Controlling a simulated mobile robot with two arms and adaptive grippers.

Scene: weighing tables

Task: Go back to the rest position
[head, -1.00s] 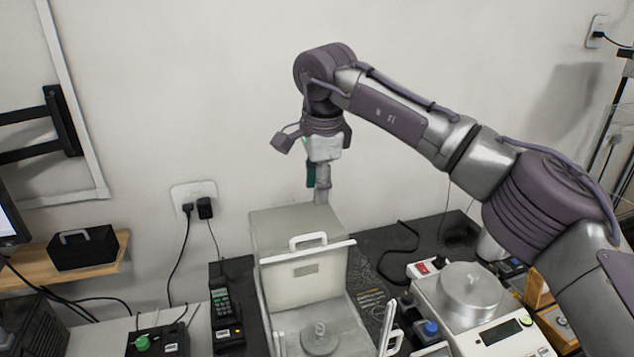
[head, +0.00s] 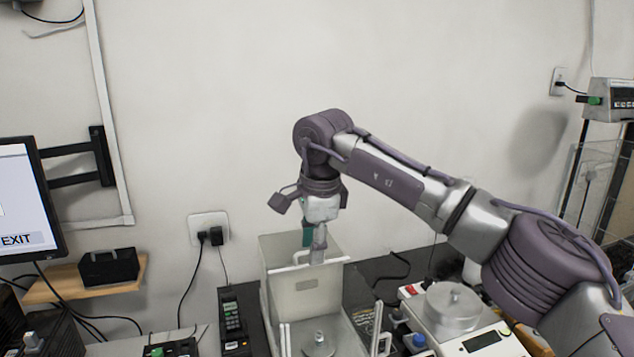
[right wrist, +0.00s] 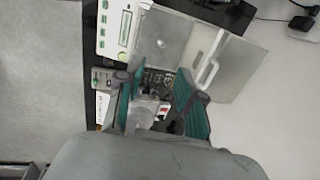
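My right gripper (head: 315,242) points down at the end of my right arm. In the head view it overlaps the upper rear part of a clear-walled balance chamber (head: 308,287); how far apart they are cannot be told. In the right wrist view the two green-padded fingers of the right gripper (right wrist: 160,98) are spread, with nothing held between them. The glass chamber with its handle (right wrist: 207,72) lies beyond the fingertips there. My left gripper is in neither view.
A small metal weight (head: 319,344) stands inside the chamber. A second balance with a round pan (head: 453,305) is to the right, and a black handset (head: 232,318) to the left. A monitor (head: 22,200) and a shelf with a black box (head: 108,267) are at far left.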

